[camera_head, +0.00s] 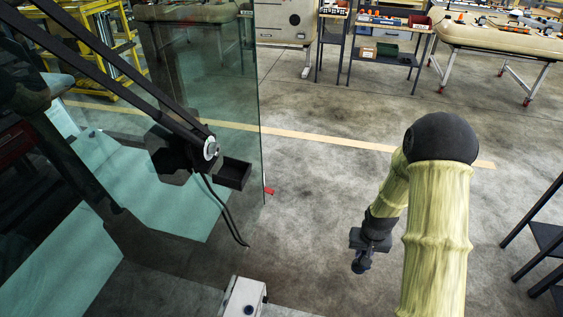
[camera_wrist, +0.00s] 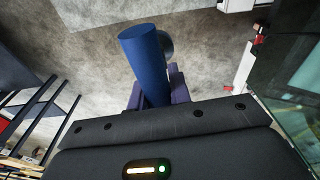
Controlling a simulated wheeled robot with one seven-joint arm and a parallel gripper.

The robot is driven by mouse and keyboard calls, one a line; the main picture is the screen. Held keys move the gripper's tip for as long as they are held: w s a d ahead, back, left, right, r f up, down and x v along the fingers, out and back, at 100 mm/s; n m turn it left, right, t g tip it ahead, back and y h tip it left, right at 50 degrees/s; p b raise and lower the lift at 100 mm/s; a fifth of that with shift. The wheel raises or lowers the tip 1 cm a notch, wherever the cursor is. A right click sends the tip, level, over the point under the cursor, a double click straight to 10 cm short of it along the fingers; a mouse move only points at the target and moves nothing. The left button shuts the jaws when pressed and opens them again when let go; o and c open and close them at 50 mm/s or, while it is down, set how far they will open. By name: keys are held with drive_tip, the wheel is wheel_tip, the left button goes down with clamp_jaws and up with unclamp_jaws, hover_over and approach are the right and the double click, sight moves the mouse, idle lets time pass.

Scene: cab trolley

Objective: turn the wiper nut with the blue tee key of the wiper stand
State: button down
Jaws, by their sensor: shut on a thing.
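The wiper nut (camera_head: 210,149) is a bright silver round piece where the dark wiper arms (camera_head: 160,103) meet a black hub, in front of the glass in the head view. My gripper (camera_head: 362,258) hangs over open floor, well to the right of the nut and lower in the picture. In the wrist view my gripper (camera_wrist: 158,90) is shut on the blue tee key (camera_wrist: 145,58). The key shows as a thick blue cylinder with a grey round part partly hidden behind it. The lower part of the key is hidden by the gripper body.
A tall glass pane (camera_head: 225,75) ends between the wiper and my arm. A pale block (camera_head: 243,297) stands at the bottom. Dark shelving (camera_head: 545,240) is at the right edge.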

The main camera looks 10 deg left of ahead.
drive_tip(key=s+a+r+m+g+y+p, duration=0.4)
drive_tip(key=s+a+r+m+g+y, duration=0.25)
drive_tip(key=a+r+m, duration=0.55)
drive_tip(key=w+a+r+m+t+y+p, duration=0.1)
drive_tip(key=a+r+y, duration=0.4)
drive_tip(key=r, duration=0.6)
drive_tip(key=w+a+r+m+t+y+p, duration=0.2)
drive_tip(key=a+r+m+t+y, duration=0.3)
drive_tip(key=r, duration=0.6)
drive_tip(key=shift+w+a+r+m, duration=0.15)
drive_tip(key=shift+w+a+m, duration=0.35)
drive_tip(key=shift+a, duration=0.25)
drive_tip(key=shift+a+t, duration=0.25)
drive_tip(key=a, duration=0.5)
drive_tip(key=shift+w+a, duration=0.1)
drive_tip(key=shift+w, duration=0.1)
